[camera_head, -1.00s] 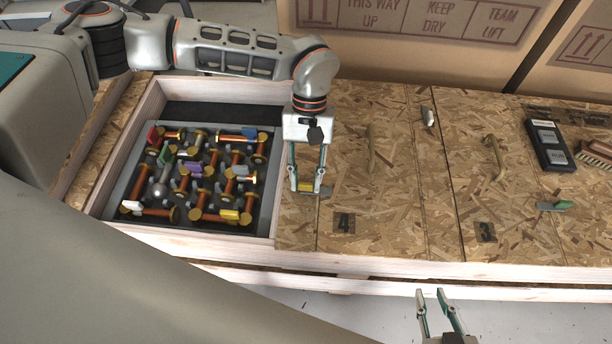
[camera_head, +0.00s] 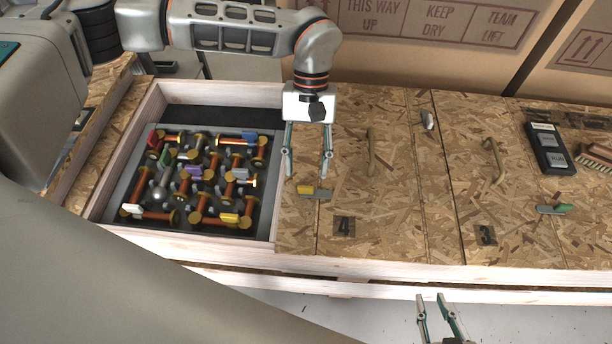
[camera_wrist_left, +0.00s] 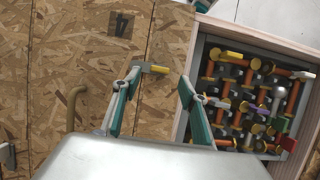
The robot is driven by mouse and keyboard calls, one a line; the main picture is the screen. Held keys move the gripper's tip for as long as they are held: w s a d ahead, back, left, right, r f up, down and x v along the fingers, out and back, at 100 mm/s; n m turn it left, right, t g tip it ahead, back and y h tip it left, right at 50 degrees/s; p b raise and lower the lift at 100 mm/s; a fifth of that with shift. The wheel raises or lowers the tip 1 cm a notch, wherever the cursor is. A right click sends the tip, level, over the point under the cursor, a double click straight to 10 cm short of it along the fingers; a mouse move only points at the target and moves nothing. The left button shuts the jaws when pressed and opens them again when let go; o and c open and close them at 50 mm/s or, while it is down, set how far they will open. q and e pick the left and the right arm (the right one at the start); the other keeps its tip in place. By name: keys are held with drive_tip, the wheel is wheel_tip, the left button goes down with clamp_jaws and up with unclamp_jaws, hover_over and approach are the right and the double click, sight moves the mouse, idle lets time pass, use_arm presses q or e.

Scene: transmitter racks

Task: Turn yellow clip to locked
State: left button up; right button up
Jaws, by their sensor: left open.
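The yellow clip (camera_head: 307,190), a small yellow handle with a grey tab, lies across the seam at the left edge of the panel marked 4. Its yellow part is to the left and its grey tab to the right, over the panel. My left gripper (camera_head: 307,168) is open and empty just behind the clip, fingers on either side, apart from it in the head view. In the left wrist view the clip (camera_wrist_left: 156,68) shows near the fingertips (camera_wrist_left: 160,80). My right gripper (camera_head: 434,300) is open and empty at the front, off the bench edge.
An open compartment (camera_head: 270,210) at left holds a tray of orange rods with coloured tabs. A green clip (camera_head: 556,209), wooden handles (camera_head: 372,150) and a black remote (camera_head: 549,148) are on the panels to the right. Cardboard boxes stand behind.

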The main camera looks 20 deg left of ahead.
use_arm(q)
drive_tip(key=v, duration=0.7)
idle(0.4)
